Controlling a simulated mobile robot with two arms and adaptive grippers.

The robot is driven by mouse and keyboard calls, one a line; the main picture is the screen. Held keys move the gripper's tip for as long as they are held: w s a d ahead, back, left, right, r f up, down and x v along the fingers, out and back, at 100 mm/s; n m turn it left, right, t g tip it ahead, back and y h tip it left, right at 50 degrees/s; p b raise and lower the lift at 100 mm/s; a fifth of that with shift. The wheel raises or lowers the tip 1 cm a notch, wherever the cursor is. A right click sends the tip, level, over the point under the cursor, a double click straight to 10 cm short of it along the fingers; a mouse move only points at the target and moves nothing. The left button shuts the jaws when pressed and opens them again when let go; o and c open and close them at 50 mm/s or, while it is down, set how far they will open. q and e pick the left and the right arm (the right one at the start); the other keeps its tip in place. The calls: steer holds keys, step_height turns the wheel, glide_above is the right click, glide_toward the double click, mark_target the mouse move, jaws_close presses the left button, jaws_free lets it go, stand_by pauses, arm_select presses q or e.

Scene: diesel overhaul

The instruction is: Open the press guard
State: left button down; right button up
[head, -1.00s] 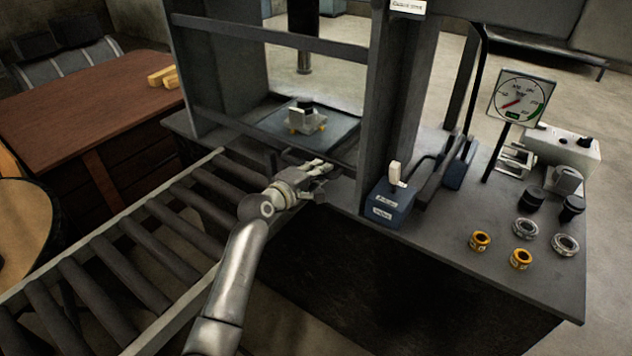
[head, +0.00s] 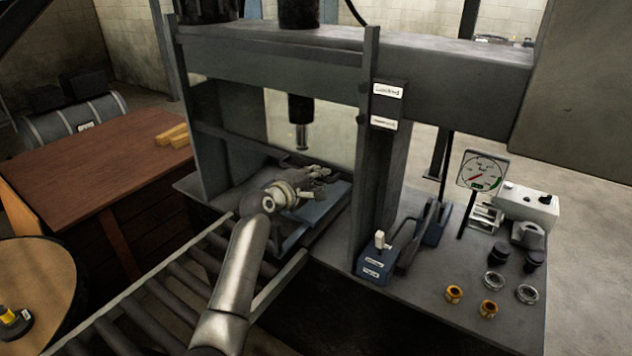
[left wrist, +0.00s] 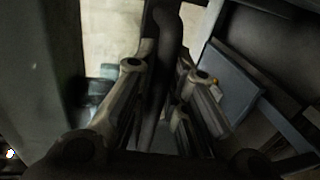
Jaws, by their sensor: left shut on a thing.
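The press guard (head: 238,146) is a framed see-through panel between the posts of the press (head: 375,170). Its lower rail is well above the press bed, leaving a gap below. My left gripper (head: 318,175) is at the lower rail in the head view, shut on the guard's handle. In the left wrist view a dark bar (left wrist: 168,60) runs between the fingers. The hand hides part of the rail and the handle. My right gripper is not in view.
A roller conveyor (head: 190,275) leads to the press front. A blue plate (head: 328,202) lies on the bed below the ram (head: 300,130). A blue hand pump (head: 375,265), pressure gauge (head: 482,172) and several rings stand on the bench to the right. A brown desk (head: 95,165) is at left.

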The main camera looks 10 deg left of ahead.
arm_select(q)
steer(key=shift+r+p, duration=0.35)
steer(key=shift+r, duration=0.45)
steer(key=c, duration=1.5)
jaws_free()
steer(key=shift+f, duration=0.1)
steer(key=shift+o, duration=0.2)
steer(key=shift+s, duration=0.1)
steer(key=v, duration=1.2)
